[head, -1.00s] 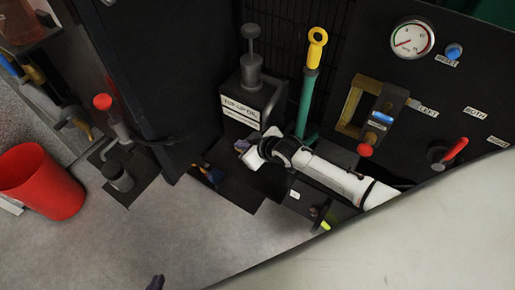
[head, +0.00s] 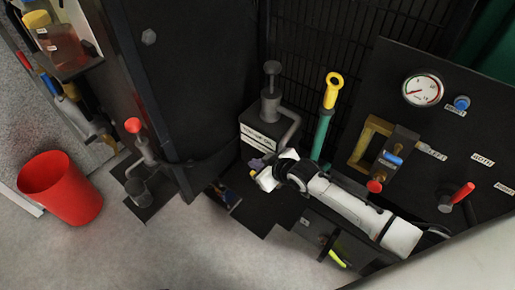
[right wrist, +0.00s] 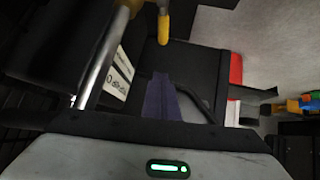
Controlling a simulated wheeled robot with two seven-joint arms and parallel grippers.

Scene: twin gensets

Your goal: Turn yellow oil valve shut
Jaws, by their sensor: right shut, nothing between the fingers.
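A yellow lever (right wrist: 163,25), which looks like the oil valve handle, hangs at the top of the right wrist view beside a silver pipe (right wrist: 103,62). A small yellow bit (head: 253,173) shows by my right gripper in the head view, mostly hidden by it. My right gripper (head: 256,163) is in front of the black oil tank (head: 262,128) with the white label. Its purple fingers (right wrist: 162,98) are shut and empty, pointing toward the lever with a visible gap. My left gripper is out of view.
A green tube with a yellow ring handle (head: 333,88) stands behind my right arm. A panel with a gauge (head: 422,89) and red switch (head: 462,193) is at right. A red bucket (head: 62,188) and red-topped pump (head: 134,126) are at left. Floor at lower left is clear.

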